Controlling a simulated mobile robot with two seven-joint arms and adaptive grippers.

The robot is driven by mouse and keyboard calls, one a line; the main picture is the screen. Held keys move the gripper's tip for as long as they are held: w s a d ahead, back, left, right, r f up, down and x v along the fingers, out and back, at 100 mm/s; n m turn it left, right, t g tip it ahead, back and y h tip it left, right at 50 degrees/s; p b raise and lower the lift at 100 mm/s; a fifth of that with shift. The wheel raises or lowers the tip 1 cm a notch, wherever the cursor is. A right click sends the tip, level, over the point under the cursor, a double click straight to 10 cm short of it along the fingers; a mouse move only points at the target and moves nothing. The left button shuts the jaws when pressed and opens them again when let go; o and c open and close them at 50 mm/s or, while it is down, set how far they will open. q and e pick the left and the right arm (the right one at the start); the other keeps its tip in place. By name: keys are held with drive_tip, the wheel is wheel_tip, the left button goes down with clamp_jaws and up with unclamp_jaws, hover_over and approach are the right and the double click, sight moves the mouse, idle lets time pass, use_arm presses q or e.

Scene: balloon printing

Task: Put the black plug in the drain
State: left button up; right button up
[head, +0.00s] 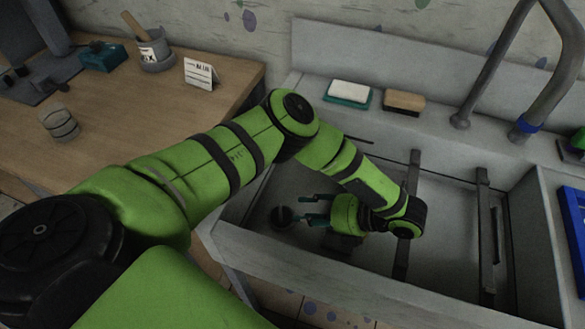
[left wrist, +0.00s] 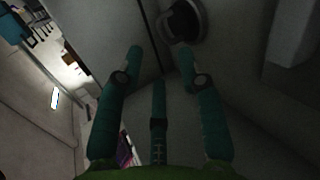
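My left arm reaches down into the grey sink (head: 350,259). My left gripper (head: 314,208) is low in the basin with its teal fingers pointing left. In the left wrist view its fingers (left wrist: 160,62) are apart, with nothing visible between them. A dark round thing (head: 283,217) is just beyond the fingertips; I cannot tell whether it is the plug or the drain. In the left wrist view a dark round shape with a paler rim (left wrist: 186,22) lies beyond the right fingertip, apparently the same thing. No separate second round piece can be made out. My right gripper is not in view.
Two dark bars (head: 486,230) cross the basin to the right of my gripper. A white sponge on a teal dish (head: 347,95) and a tan block (head: 404,103) sit on the back rim beside the tap (head: 534,124). A wooden counter (head: 120,135) stands left.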

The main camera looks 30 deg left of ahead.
use_arm(q)
drive_tip(key=v, duration=0.5)
drive_tip(key=shift+w+d+r, duration=0.1)
drive_tip(key=shift+d+r, duration=0.1)
drive_tip(key=shift+d, duration=0.1)
